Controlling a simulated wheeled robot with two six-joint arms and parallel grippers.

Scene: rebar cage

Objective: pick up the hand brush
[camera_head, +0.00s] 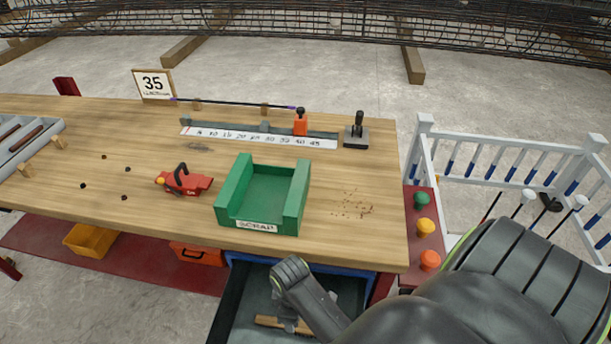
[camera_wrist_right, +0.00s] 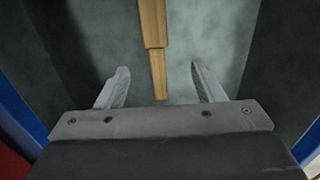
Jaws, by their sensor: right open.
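The hand brush lies in the open drawer below the bench; its pale wooden handle (camera_head: 270,321) shows in the head view, partly hidden by my right arm. In the right wrist view, the wooden handle (camera_wrist_right: 153,28) runs down from the top edge, and its narrower end lies between the two fingers in the picture. No bristles can be made out. My right gripper (camera_wrist_right: 159,78) is open, with a finger on each side of the handle and a gap to both. I cannot tell its height above the handle. My left gripper is not in view.
The drawer (camera_head: 232,305) has dark side walls close around my right gripper. The wooden bench top (camera_head: 340,235) overhangs behind it, with a green scrap tray (camera_head: 235,190) near its front edge. A post with coloured buttons (camera_head: 425,228) and a white railing (camera_head: 510,150) stand right.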

